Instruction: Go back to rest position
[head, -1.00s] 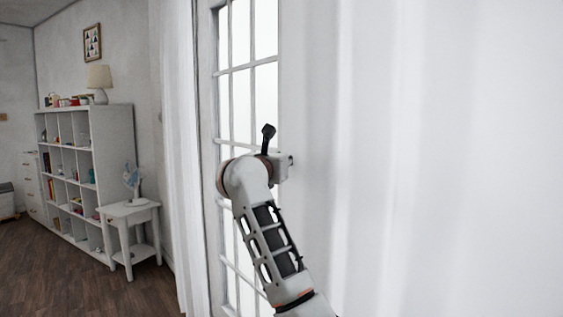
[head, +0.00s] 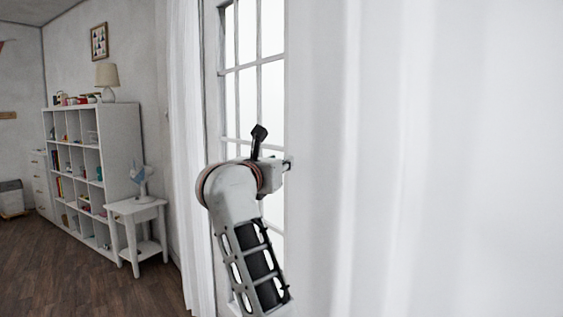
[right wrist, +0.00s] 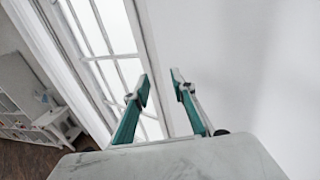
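My right arm rises from the bottom middle of the head view, in front of the glazed door (head: 268,95). Its right gripper (head: 259,138) shows there as a small dark shape at the arm's upper end. In the right wrist view the two teal fingers of the right gripper (right wrist: 161,82) stand apart with nothing between them. They point up past the door panes (right wrist: 95,45) and the white curtain (right wrist: 230,60). The fingers hold nothing. My left gripper is in neither view.
A white curtain (head: 430,150) fills the right of the head view, close by. A white cube shelf (head: 120,160) and a side table (head: 137,212) with a small fan (head: 142,178) stand along the left wall. The wooden floor (head: 90,280) at lower left is clear.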

